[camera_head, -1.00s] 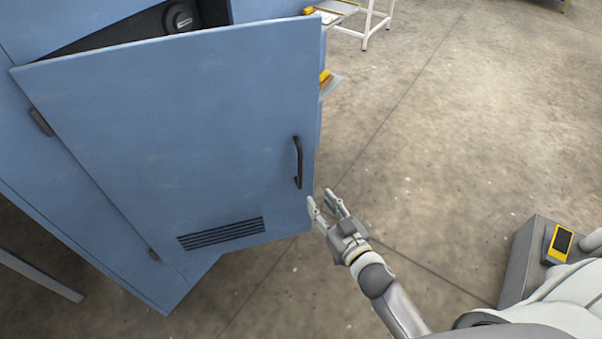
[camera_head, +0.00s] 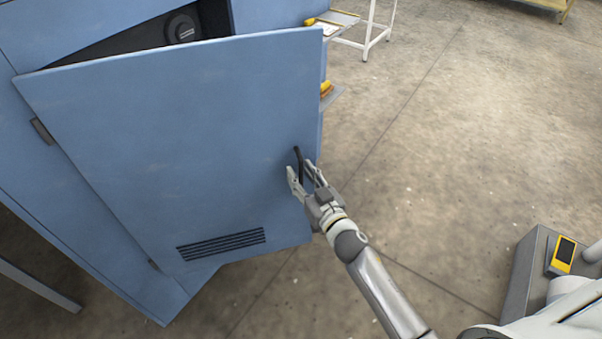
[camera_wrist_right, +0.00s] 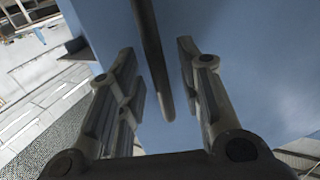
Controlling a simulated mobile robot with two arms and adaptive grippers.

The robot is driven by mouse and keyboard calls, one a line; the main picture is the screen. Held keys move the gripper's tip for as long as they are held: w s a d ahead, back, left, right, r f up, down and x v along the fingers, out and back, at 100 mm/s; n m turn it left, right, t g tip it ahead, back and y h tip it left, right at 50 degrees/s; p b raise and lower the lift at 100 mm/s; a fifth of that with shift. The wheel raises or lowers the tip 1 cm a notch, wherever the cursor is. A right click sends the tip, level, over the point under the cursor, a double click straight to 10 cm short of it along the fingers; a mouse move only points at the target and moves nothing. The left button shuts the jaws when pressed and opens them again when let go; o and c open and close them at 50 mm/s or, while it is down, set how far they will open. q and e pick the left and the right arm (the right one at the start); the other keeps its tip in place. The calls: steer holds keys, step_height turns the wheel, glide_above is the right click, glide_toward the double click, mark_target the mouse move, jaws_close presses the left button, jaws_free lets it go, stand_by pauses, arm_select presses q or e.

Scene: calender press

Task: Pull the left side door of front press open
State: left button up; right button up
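The blue side door (camera_head: 170,130) of the press stands partly open in the head view, with a dark gap above its top edge. Its black vertical handle (camera_head: 299,162) is near the door's right edge. My right gripper (camera_head: 301,172) is at the handle's lower part, with one finger on each side. In the right wrist view, the handle (camera_wrist_right: 152,60) runs down between the two spread fingers of my right gripper (camera_wrist_right: 160,75), with gaps to both. My left gripper is not in view.
The blue press body (camera_head: 60,200) is on the left, with door hinges along its edge. A white-legged table (camera_head: 372,35) stands behind the door. A grey box with a yellow-framed screen (camera_head: 562,255) is at lower right.

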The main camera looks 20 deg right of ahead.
steer(key=shift+w+a, duration=0.1)
steer(key=shift+w, duration=0.25)
steer(key=shift+c, duration=0.2)
jaws_close()
